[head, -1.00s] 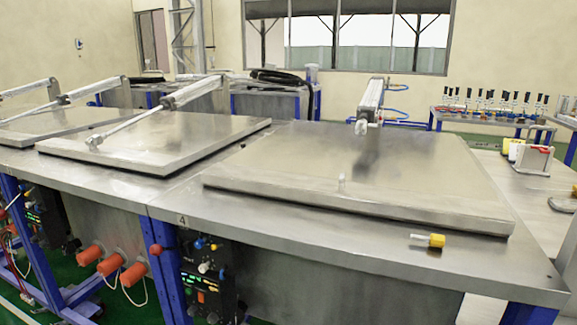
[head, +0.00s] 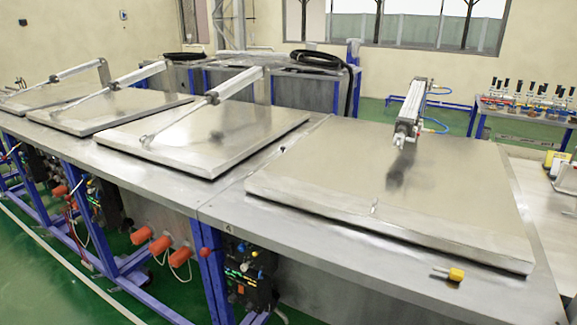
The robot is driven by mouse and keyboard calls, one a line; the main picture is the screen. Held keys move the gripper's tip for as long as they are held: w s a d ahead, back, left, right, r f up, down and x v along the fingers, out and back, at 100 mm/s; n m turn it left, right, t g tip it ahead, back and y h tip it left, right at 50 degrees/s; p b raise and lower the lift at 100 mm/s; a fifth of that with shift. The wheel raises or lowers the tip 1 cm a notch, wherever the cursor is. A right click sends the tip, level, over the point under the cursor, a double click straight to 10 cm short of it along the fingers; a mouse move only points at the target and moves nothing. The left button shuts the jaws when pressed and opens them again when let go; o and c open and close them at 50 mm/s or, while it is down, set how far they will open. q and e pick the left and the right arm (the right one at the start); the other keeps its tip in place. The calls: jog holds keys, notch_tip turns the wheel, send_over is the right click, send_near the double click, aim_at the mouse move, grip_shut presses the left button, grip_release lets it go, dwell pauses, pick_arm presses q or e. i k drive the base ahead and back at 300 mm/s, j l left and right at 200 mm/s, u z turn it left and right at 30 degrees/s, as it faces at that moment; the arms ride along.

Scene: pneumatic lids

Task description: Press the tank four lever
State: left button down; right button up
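The tank with a small "4" mark on its front edge is at the right in the head view, its large flat metal lid (head: 440,185) down on the top. A cylinder (head: 411,105) stands at the lid's far side. Below the front edge near the mark is a dark control panel (head: 250,270) with small coloured knobs and lit indicators. A red ball knob (head: 206,251) shows just left of it, by a blue leg. Which knob is the lever is too small to tell. Neither of my grippers is in view.
More closed lids (head: 215,130) with cylinders run off to the left. Orange plugs (head: 160,245) with cables stick out of the tank front. A yellow-handled item (head: 456,274) lies on the right tank's front rim. Green floor (head: 60,285) is open at lower left.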

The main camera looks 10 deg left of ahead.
aim_at(204, 251)
jog(key=u, duration=1.2)
jog(key=j+u, duration=0.2)
jog(key=u, duration=0.15)
jog(key=i+j, duration=0.2)
jog(key=j, duration=0.15)
